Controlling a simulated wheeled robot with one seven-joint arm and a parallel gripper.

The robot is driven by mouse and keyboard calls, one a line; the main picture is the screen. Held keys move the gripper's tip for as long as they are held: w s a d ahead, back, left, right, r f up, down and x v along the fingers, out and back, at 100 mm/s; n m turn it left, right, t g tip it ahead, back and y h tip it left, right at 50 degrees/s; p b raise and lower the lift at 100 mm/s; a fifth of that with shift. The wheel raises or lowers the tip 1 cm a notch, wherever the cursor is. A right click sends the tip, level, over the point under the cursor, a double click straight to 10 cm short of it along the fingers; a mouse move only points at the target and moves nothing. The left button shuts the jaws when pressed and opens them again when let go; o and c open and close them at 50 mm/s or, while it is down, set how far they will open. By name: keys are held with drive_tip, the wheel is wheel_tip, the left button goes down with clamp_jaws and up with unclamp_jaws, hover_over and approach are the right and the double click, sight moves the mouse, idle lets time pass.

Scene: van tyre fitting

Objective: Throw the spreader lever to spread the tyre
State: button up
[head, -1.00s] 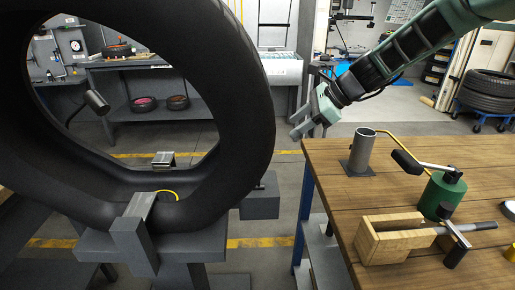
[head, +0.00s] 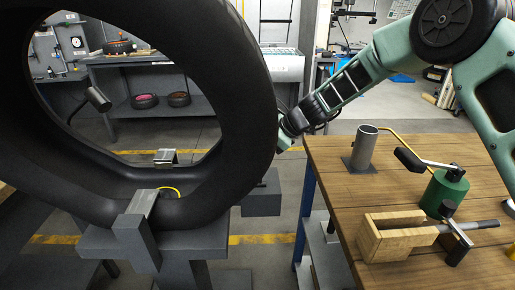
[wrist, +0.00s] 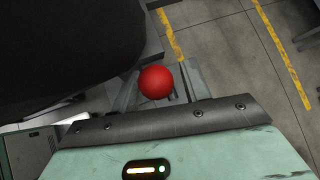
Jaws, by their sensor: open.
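The tyre (head: 245,100) stands upright, held on a grey stand (head: 190,243), and fills the left of the head view. A red ball knob (wrist: 156,82), seemingly the spreader lever's end, shows in the wrist view just beyond my gripper's grey edge. The knob is not visible in the head view, and its shaft cannot be made out. My gripper (head: 284,142) is at the tyre's right edge, its front partly hidden behind the tyre. It is open; I see nothing held. The tyre also shows dark in the wrist view (wrist: 65,45).
A wooden workbench (head: 330,185) on the right carries a grey tube (head: 363,148), a green cylinder with a lever (head: 444,192) and a wooden block holder (head: 385,245). A grey box (head: 261,200) juts out beside the tyre. Floor shows between stand and bench.

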drive_tip(key=shift+x, duration=0.8)
clamp_jaws()
drive_tip(key=shift+r+p, duration=0.1)
drive_tip(key=shift+p, duration=0.2)
